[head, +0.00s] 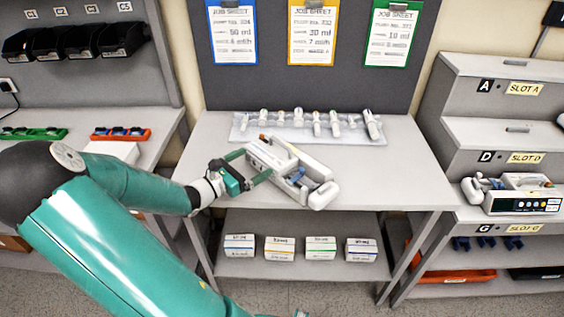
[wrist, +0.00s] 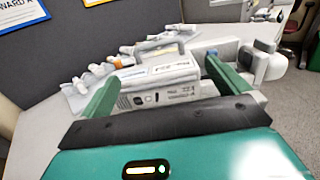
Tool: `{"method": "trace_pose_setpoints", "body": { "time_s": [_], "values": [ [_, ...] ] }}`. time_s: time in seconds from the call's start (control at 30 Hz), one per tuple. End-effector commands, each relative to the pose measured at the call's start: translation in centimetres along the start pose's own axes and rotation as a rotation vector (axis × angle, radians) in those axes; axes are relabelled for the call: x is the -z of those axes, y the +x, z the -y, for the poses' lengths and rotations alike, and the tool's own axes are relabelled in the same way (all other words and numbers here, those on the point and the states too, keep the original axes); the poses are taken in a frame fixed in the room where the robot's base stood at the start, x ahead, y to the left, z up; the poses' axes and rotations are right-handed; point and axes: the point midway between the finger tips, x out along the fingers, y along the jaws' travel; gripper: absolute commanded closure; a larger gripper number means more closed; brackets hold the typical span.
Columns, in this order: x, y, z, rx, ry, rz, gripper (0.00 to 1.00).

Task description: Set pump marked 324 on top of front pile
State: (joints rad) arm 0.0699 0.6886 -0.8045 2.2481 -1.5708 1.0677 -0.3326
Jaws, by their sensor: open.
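A white and grey infusion pump (head: 280,155) lies at an angle on the middle table, near its front. It has blue parts and a rounded grey end on the right. I cannot read a number on it, nor tell whether it is one pump or several together. My gripper (head: 257,163) is open at its left end, one finger on each side. In the wrist view my gripper (wrist: 165,80) has the pump's vented end (wrist: 155,97) between its fingers; contact is unclear. Another pump (head: 520,193) with a dark display stands on the right shelf. I cannot make out a front pile.
A clear tray (head: 310,135) with several syringes lies behind the pump. Job sheets (head: 312,35) hang on the back panel. Right shelves carry signs SLOT A (head: 524,88), SLOT D and SLOT G. Several boxes (head: 280,248) stand on the lower shelf. The table's right side is clear.

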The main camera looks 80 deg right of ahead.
Motion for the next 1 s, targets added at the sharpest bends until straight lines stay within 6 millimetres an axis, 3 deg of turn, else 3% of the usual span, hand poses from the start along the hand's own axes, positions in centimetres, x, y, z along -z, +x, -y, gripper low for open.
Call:
{"method": "trace_pose_setpoints", "body": {
  "time_s": [0.2,0.43,0.7,0.97,1.0],
  "values": [
    [0.1,3.8,0.0,0.001,0.000,0.000,0.00],
    [0.0,5.4,-0.2,-0.001,0.001,-0.001,0.00],
    [0.1,9.1,-0.5,-0.003,0.001,-0.001,0.00],
    [0.1,9.4,-0.6,-0.005,0.001,-0.002,0.00],
    [0.1,9.4,-0.6,-0.005,0.001,-0.002,0.04]
  ]
}}
